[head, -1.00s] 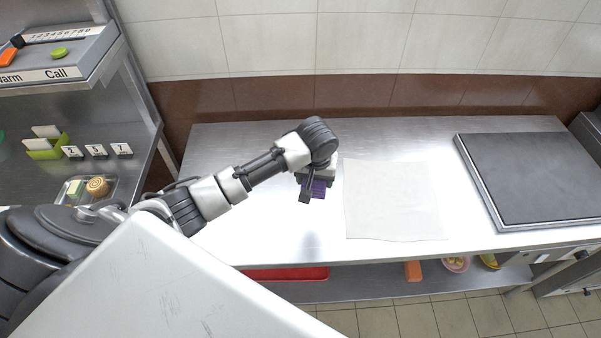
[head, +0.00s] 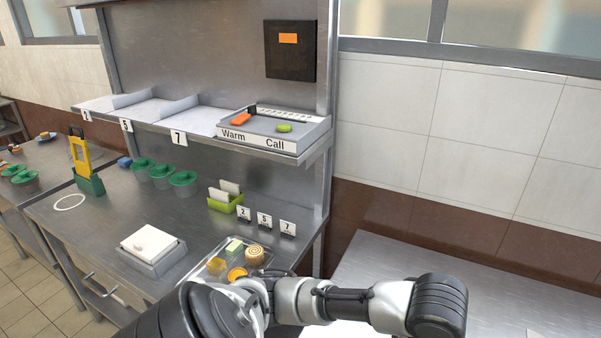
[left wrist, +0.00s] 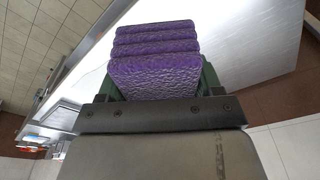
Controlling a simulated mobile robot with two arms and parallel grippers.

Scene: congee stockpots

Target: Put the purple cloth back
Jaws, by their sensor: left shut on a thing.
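The purple cloth (left wrist: 155,62) is a thick, folded, textured block in the left wrist view. My left gripper (left wrist: 155,90) is shut on it, with dark green fingers showing at either side. In the head view my left arm reaches in along the bottom toward the right. Its gripper and the cloth are out of the frame there. My right gripper is in neither view.
A metal counter (head: 60,245) holds green-lidded cups (head: 162,176), a white-lidded box (head: 150,245), a yellow-and-green stand (head: 86,165), a green card holder (head: 226,203) and a clear tray (head: 212,270). A shelf with a Warm/Call panel (head: 262,135) hangs above. A bare metal table (head: 400,255) is at right.

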